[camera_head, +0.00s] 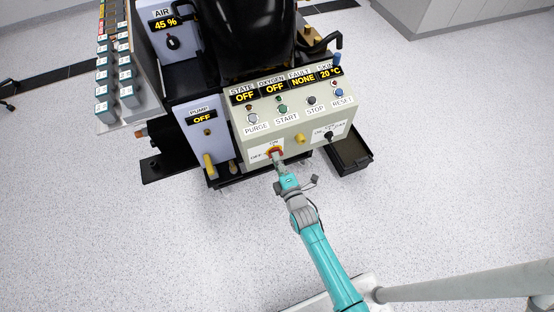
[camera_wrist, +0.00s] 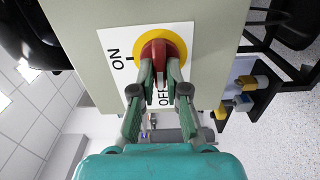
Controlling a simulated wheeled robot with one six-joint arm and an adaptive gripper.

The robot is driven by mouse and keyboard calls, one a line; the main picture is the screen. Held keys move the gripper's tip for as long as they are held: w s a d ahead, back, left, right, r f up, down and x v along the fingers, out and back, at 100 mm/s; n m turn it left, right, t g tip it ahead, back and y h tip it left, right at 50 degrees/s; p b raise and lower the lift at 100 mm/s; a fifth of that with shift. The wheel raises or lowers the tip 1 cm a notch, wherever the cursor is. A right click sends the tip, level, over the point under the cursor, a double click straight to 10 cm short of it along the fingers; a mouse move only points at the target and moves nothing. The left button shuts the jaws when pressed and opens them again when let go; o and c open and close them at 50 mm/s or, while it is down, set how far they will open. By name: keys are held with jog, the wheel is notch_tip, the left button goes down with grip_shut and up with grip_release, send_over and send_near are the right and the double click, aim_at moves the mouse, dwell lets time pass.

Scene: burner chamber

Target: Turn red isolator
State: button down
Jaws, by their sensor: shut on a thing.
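The red isolator (camera_wrist: 160,47) is a red rotary knob on a yellow disc, set on a white plate marked ON and OFF. In the head view the red isolator (camera_head: 274,152) is at the lower left of the beige control panel, partly hidden by my gripper. My gripper (camera_wrist: 160,72) has its two fingers closed on the knob, one on each side. In the head view my gripper (camera_head: 279,162) reaches the panel from below. In the wrist view the ON mark is at the left and the OFF mark is below, partly covered by the fingers.
The beige panel (camera_head: 300,125) also carries PURGE, START, STOP and RESET buttons, a yellow knob (camera_head: 299,139) and a black selector (camera_head: 328,135). A pump box (camera_head: 203,140) with a yellow handle stands left. A dark open tray (camera_head: 349,155) lies right. The front floor is mostly clear.

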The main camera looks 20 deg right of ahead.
jog(key=shift+n, duration=0.3)
jog(key=c, duration=1.2)
grip_release()
jog(key=s, duration=1.2)
jog(key=s+r+m+g, duration=0.1)
jog(key=s+r+m, duration=0.3)
jog(key=s, duration=0.5)
jog(key=s+r+m+g, duration=0.15)
jog(key=s+m, duration=0.35)
jog(key=s, duration=0.5)
jog(key=s+r+m, duration=0.3)
jog(key=s+r, duration=0.1)
jog(key=s+r+m, duration=0.3)
jog(key=r, duration=0.2)
jog(key=s+r+m, duration=0.3)
jog(key=s+r, duration=0.1)
jog(key=r, duration=0.1)
jog(key=shift+s+d+g, duration=0.15)
jog(key=shift+s+g, duration=0.15)
jog(key=shift+g, duration=0.05)
